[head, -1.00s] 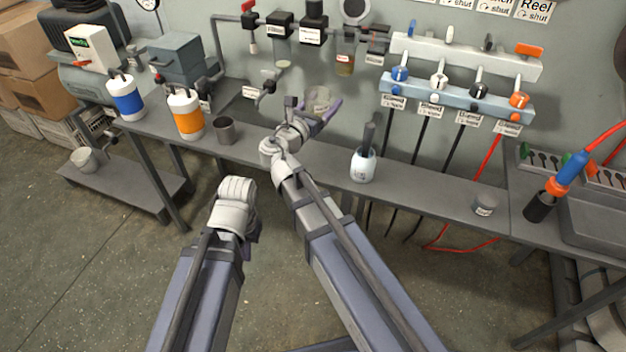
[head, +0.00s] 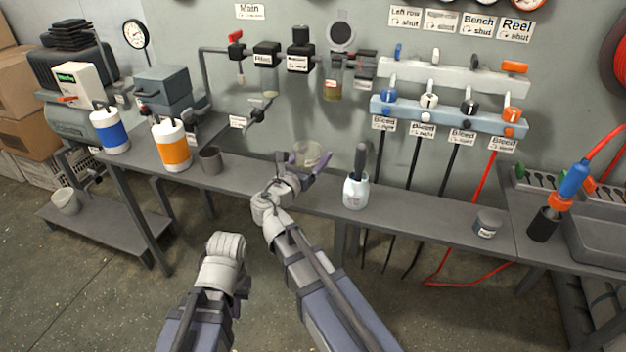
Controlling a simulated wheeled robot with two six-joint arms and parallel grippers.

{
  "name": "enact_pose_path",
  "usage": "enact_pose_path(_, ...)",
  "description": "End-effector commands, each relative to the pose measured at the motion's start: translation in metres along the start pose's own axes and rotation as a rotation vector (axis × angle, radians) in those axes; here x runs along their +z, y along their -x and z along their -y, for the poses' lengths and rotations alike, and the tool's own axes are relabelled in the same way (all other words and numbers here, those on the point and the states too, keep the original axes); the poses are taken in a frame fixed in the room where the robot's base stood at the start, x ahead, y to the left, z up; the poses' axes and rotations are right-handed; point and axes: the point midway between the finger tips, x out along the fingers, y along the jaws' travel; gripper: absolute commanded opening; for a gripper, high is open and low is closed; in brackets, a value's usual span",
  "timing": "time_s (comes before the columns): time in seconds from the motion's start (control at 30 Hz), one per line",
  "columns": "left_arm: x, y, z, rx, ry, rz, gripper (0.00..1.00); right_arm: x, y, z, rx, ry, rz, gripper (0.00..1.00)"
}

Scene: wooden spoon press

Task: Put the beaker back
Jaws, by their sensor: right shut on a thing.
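The beaker (head: 308,153) is a clear glass vessel in the upper middle of the head view. My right gripper (head: 307,164) has its purple fingers on either side of the beaker and is shut on it. It holds the beaker in front of the grey wall, over the back of the bench. The lower part of the beaker is partly hidden by the gripper. My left gripper (head: 226,262) is in front of the bench, low and empty-looking; its fingers are hidden behind its wrist.
On the bench (head: 415,212) stand a blue-banded bottle (head: 110,133), an orange-banded bottle (head: 171,147), a dark cup (head: 210,160), a white jar with a dark handle (head: 355,192) and a small grey tin (head: 487,224). Valves and pipes (head: 298,60) line the wall above.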

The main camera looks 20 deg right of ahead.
Motion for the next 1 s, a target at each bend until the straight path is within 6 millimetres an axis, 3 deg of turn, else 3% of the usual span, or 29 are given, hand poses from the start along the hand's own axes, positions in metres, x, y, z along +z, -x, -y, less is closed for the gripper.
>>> enact_pose_path(0.03, -0.001, -0.007, -0.001, -0.001, 0.000, 0.000, 0.00, -0.007, 0.000, 0.000, 0.000, 0.000, 0.000, 0.16)
enact_pose_path(0.27, -0.001, -0.009, -0.001, -0.002, -0.001, 0.000, 0.00, -0.009, 0.000, 0.000, 0.000, 0.000, 0.000, 0.16)
enact_pose_path(0.6, -0.003, -0.044, -0.003, -0.007, -0.003, -0.001, 0.00, -0.044, 0.000, -0.001, 0.000, 0.000, 0.000, 0.16)
enact_pose_path(1.0, -0.003, -0.045, -0.003, -0.008, -0.003, -0.001, 0.00, -0.045, 0.000, -0.001, 0.000, 0.000, 0.000, 0.16)
